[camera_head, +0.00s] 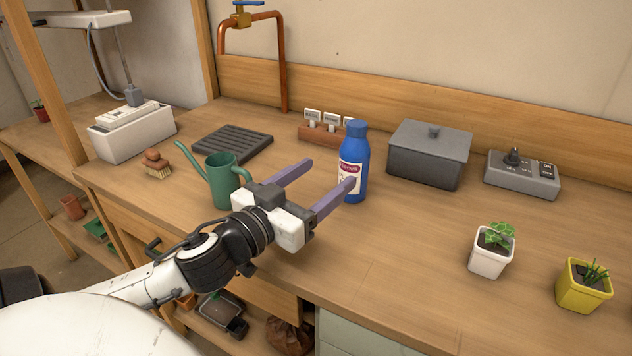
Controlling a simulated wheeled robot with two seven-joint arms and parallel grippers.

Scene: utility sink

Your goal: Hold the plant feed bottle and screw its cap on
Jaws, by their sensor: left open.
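The plant feed bottle (355,164) is blue with a white and red label and stands upright on the wooden counter. Its blue cap (357,128) sits at the top of the bottle; I cannot tell whether it is screwed down. My left gripper (328,180) is open, with its two purple fingers pointing toward the bottle. The nearer finger overlaps the bottle's lower left side in the picture, and I cannot tell whether it touches. Nothing is between the fingers. My right gripper is not in view.
A green watering can (222,182) stands just left of my left gripper. Behind are a slatted drain tray (232,145), a wooden label holder (320,136), a grey lidded box (428,160) and a switch box (522,180). Potted plants (490,255) stand right; the front middle counter is clear.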

